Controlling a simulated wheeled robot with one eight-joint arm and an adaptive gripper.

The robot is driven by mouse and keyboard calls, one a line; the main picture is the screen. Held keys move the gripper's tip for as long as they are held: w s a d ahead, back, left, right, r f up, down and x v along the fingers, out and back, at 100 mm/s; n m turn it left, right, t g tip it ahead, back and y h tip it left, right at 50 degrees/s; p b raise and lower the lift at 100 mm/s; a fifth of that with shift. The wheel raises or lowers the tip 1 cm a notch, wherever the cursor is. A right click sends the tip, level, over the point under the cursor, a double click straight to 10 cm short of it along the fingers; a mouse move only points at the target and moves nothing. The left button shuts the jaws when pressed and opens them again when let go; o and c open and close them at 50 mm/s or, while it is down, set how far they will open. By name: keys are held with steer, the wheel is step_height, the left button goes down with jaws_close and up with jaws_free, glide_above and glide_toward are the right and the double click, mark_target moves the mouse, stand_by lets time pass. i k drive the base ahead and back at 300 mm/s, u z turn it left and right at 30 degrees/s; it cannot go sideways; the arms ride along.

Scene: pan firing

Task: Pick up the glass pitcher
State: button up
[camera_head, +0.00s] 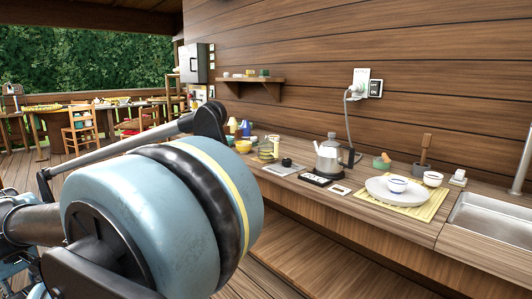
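A grey, kettle-like pitcher (330,156) with a dark handle stands upright on the wooden counter, right of the middle of the view. Its lid is on top, and I cannot tell whether its body is glass or metal. No other clear glass pitcher can be made out. My own arm, with a large blue joint, fills the left foreground and hides part of the counter's near left end. My gripper cannot be seen.
A sink (490,222) lies far right. A cable (350,125) hangs behind the pitcher. A flat black scale-like item (314,179) lies in front of it.

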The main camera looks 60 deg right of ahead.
mark_target(268, 149)
steer(key=k, duration=1.9)
steer(key=z, duration=0.85)
steer(key=i, duration=1)
